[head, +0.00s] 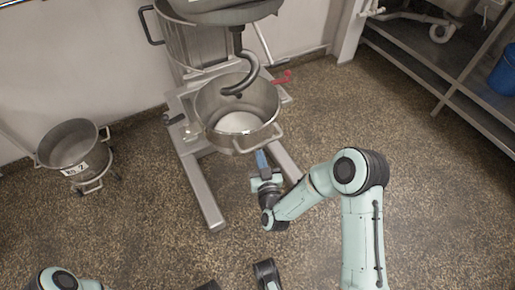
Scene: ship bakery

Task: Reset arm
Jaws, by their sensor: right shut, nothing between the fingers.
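My right arm comes in from the lower right, bends at a raised elbow and reaches to the left. Its gripper (262,161) points away from me, just below the front of the steel mixing bowl (210,103) in this view. The fingers are shut with nothing between them. I cannot tell whether they touch the bowl or the mixer frame. Of my left arm only a rounded link shows at the bottom left edge; the left gripper is out of view.
A dark dough hook (246,78) hangs over the bowl. The mixer's metal legs (200,185) spread on the speckled floor. A wheeled pot (68,155) stands at left. A steel shelf (440,80) with a blue bucket (506,72) is at right.

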